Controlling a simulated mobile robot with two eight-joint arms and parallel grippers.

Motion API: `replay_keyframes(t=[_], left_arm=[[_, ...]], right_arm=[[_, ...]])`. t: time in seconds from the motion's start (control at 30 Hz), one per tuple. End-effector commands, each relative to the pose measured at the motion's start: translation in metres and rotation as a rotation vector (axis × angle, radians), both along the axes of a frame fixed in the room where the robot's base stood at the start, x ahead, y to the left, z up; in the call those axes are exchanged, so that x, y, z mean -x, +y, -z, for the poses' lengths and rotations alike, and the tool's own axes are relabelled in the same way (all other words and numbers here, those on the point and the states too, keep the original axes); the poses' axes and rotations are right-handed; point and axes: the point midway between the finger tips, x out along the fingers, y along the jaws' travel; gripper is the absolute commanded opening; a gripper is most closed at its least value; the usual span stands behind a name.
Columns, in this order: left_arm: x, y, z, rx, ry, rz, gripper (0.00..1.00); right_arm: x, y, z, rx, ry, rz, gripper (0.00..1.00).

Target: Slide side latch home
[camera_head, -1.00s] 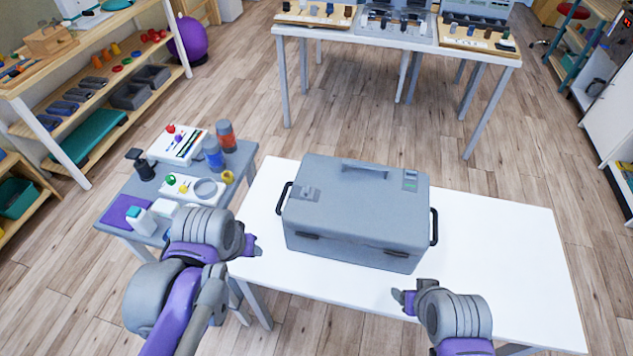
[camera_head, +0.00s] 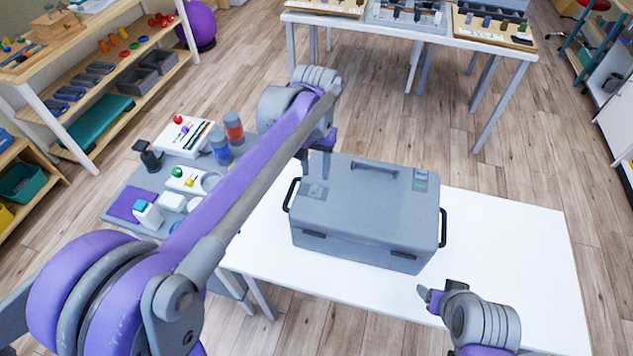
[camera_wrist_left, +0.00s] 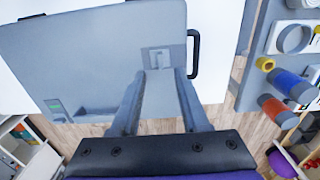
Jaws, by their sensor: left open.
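The grey case (camera_head: 362,225) stands closed on the white table, with black handles at its sides and a carry handle on top. A small grey latch plate (camera_head: 313,192) lies on its lid near the left edge; it also shows in the left wrist view (camera_wrist_left: 159,57). My left gripper (camera_head: 318,158) points down above the far left part of the lid. In the left wrist view its two fingers (camera_wrist_left: 160,76) are apart, with the latch just beyond the tips and nothing gripped. I cannot tell whether they touch it. My right gripper (camera_head: 429,297) is near the table's front edge, away from the case.
The white table (camera_head: 520,260) has clear room right of the case. A grey side table (camera_head: 125,217) at the left holds bottles and small devices, partly behind my left arm. Wooden shelves (camera_head: 100,88) stand far left. Another table (camera_head: 420,42) with trays stands behind.

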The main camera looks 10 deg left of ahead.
Motion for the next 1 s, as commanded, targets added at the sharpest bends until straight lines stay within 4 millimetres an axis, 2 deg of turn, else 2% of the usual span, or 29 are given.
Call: replay_keyframes(t=[0.1,0.3,0.47,0.7,0.77,0.97,1.0], left_arm=[[0.000,0.000,0.024,0.000,0.000,0.000,0.45],[0.000,0.000,0.049,0.000,-0.001,0.000,0.45],[0.000,0.000,0.057,0.000,-0.001,0.000,0.45],[0.000,0.000,0.057,0.000,-0.001,0.000,0.45],[0.000,0.000,0.057,0.000,-0.001,0.000,0.36],[0.000,0.000,0.057,0.000,-0.001,0.000,0.00],[0.000,0.000,0.057,0.000,-0.001,0.000,0.00]], right_arm=[[0.001,0.000,0.002,0.000,0.002,0.000,0.65],[0.002,0.000,0.004,0.000,0.003,0.000,0.65],[0.002,0.000,0.004,0.000,0.003,0.000,0.65],[0.002,0.000,0.004,0.000,0.003,0.000,0.65],[0.002,0.000,0.004,0.000,0.003,0.000,0.65],[0.002,0.000,0.004,0.000,0.003,0.000,0.65],[0.002,0.000,0.004,0.000,0.003,0.000,0.65]])
